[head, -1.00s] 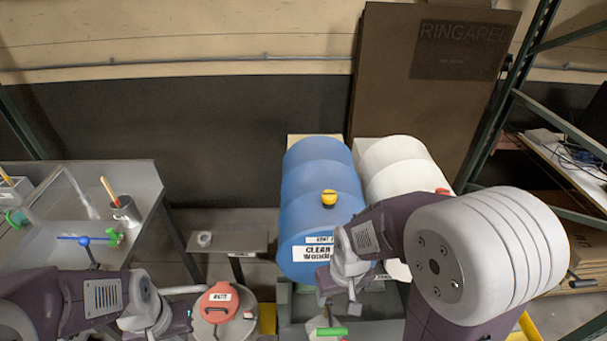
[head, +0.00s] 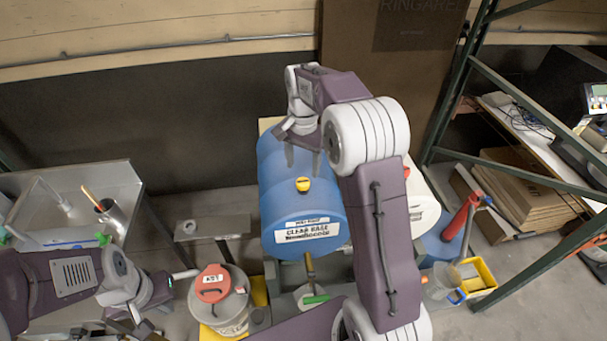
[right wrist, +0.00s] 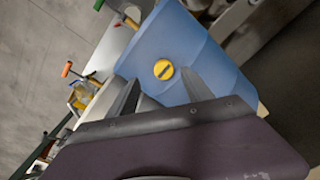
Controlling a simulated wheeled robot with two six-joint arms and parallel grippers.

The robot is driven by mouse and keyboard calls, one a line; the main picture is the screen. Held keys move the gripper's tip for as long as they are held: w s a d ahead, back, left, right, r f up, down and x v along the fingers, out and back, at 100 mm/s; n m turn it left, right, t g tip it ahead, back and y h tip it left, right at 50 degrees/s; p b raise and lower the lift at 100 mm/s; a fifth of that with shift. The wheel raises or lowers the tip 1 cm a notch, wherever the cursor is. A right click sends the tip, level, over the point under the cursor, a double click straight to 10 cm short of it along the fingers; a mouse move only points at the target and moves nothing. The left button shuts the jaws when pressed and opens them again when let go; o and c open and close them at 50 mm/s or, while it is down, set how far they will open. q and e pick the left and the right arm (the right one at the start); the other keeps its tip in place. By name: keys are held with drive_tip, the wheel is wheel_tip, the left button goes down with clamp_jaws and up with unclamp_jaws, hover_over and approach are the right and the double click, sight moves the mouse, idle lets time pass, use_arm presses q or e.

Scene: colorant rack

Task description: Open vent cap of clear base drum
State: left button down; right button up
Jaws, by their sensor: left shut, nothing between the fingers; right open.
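The blue clear base drum (head: 275,220) lies on its side on a stand, with its label (head: 306,233) on the near end. Its yellow round vent cap (head: 303,184) sits on top, and the cap also shows in the right wrist view (right wrist: 163,69) with a dark slot across it. My right gripper (head: 303,158) is open above the drum, just behind the cap in the head view. In the right wrist view its fingers (right wrist: 160,95) point toward the drum, and the cap shows between and beyond their tips, apart from both. My left gripper (head: 143,322) is shut and empty at lower left.
A white drum (head: 425,205) lies right of the blue one, partly hidden by my right arm. A bucket with a red lid (head: 212,283) stands front left. A yellow crate (head: 478,280) is at right. A metal table (head: 125,190) stands at left.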

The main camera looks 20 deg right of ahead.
sight(303, 182)
drive_tip(key=shift+w+d+r+m, duration=0.35)
drive_tip(key=shift+w+r+m, duration=0.1)
drive_tip(key=shift+m, duration=0.45)
drive_tip(key=f, duration=0.2)
drive_tip(key=f+p, duration=0.1)
drive_tip(key=f, duration=0.2)
drive_tip(key=f+p, duration=0.1)
drive_tip(key=f, duration=0.2)
drive_tip(key=shift+w, duration=0.3)
drive_tip(key=shift+w+f, duration=0.1)
drive_tip(key=shift+f, duration=0.3)
drive_tip(key=shift+c, duration=0.3)
